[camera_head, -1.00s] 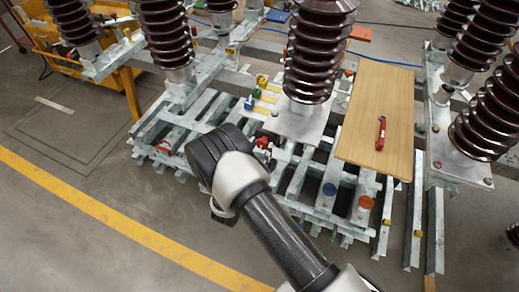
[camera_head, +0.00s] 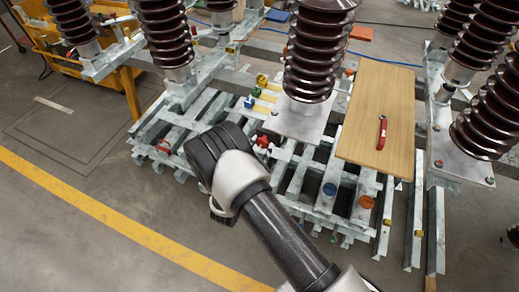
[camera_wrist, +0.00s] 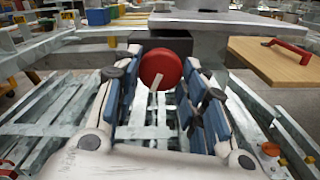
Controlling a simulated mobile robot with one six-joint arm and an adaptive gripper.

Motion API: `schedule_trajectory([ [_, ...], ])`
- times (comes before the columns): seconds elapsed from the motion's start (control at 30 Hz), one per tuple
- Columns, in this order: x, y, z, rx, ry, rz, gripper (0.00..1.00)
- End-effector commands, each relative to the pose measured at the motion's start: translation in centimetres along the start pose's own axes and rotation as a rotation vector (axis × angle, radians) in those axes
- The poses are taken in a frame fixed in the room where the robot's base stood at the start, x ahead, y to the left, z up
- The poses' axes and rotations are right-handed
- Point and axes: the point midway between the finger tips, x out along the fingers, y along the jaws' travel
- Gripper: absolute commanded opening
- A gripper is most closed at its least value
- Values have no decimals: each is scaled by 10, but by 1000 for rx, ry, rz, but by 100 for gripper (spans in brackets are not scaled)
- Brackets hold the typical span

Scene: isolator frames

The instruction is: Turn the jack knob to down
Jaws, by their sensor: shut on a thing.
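The round red jack knob (camera_wrist: 160,67) shows in the wrist view, with a pale strip (camera_wrist: 157,82) at its lower part. The two blue-padded fingers of my gripper (camera_wrist: 158,88) stand on either side of it and are shut on it. The fingers hide parts of its sides. In the head view my dark and white wrist covers the fingers. A red part (camera_head: 262,142) shows just right of my wrist there; I cannot tell whether it is the same knob.
A wooden board (camera_head: 376,105) with a red handle (camera_head: 381,132) lies to the right. Tall brown ribbed insulators (camera_head: 320,50) rise from the metal frame. A blue cap (camera_head: 329,189) and an orange cap (camera_head: 366,202) sit at its front.

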Motion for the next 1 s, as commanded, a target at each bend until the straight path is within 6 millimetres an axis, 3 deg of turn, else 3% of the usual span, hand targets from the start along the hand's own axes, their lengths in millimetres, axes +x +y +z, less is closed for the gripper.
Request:
schedule_trajectory([
  [1.0,0,2,1,962,0,0,15],
])
